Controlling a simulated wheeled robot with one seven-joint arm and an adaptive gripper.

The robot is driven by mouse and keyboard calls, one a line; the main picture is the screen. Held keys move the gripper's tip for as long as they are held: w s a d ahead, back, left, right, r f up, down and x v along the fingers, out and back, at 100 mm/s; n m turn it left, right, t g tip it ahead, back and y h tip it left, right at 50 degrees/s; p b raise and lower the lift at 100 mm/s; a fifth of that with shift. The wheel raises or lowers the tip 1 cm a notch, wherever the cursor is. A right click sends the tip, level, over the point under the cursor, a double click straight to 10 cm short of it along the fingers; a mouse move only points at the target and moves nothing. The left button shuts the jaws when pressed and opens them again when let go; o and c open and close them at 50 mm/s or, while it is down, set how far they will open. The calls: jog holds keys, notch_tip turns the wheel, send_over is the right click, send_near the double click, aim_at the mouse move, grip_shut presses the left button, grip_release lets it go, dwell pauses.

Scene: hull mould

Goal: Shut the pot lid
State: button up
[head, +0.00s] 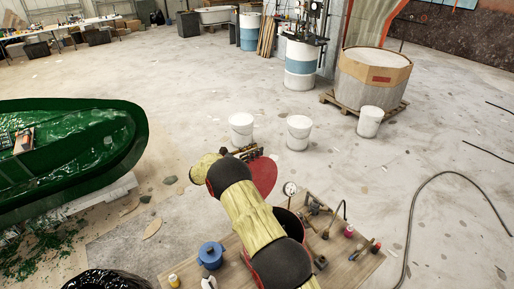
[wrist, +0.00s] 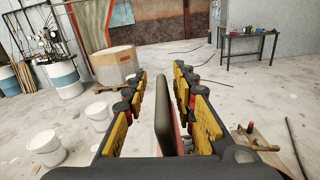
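The pot lid (head: 264,178) is a red disc standing up, tilted open, above the wooden table. Below it the pot (head: 292,221) shows a dark opening, partly hidden by my arm. My gripper (head: 248,152) is at the lid's upper edge. In the wrist view my gripper (wrist: 163,105) is open, its yellow and black fingers on either side of the lid's dark edge (wrist: 163,118). There is a gap on the left finger's side; contact on the right side is unclear.
The wooden table (head: 348,274) holds a blue pot (head: 210,255), a pink container (head: 348,231) and tools. A pressure gauge (head: 290,188) stands close right of the lid. A green hull mould (head: 75,185) is at left; white buckets (head: 299,132) stand beyond.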

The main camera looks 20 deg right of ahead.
jog(key=shift+d+r, duration=0.15)
jog(key=shift+d, duration=0.45)
jog(key=shift+w+d, duration=0.1)
jog(key=c, duration=0.3)
grip_shut()
